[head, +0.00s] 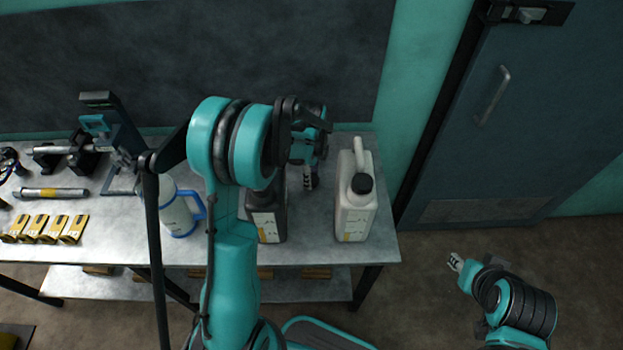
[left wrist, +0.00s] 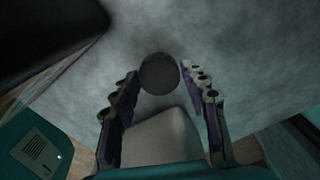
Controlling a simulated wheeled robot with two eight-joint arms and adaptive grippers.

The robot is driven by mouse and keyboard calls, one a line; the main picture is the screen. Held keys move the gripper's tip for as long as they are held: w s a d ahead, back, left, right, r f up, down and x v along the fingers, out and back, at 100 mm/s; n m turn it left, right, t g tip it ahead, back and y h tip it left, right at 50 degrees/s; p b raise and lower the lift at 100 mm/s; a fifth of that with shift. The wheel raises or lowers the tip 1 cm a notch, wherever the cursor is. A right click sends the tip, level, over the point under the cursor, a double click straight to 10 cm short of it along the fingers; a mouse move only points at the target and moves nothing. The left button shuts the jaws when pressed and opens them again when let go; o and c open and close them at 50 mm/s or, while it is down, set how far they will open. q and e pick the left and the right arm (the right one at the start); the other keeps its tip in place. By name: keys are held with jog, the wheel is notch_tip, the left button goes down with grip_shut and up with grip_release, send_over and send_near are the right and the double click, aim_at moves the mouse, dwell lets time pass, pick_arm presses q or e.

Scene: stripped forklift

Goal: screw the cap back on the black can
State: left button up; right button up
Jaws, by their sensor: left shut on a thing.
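The black can (head: 268,218) stands on the metal bench, with a pale label low on its front. My left arm covers its upper part, so its neck is hidden. My left gripper (head: 309,184) points down just right of the black can, between it and the white can. In the left wrist view, a round dark cap (left wrist: 159,74) sits between the fingertips of this gripper (left wrist: 162,80), which is shut on it. A dark shape (left wrist: 45,35), perhaps the black can, fills the upper left there. My right gripper (head: 455,262) is off the bench at the right, too small to judge.
A white can (head: 353,214) with a black cap stands right of my left gripper, near the bench's right end. A blue-handled jug (head: 177,215) stands left of the black can. Yellow blocks (head: 45,229) and a metal cylinder (head: 50,193) lie farther left. A door (head: 510,120) is at right.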

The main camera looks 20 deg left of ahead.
pick_arm(q)
notch_tip(320, 180, up, 7)
jog(key=shift+r+p, duration=0.2)
jog(key=shift+p, duration=0.8)
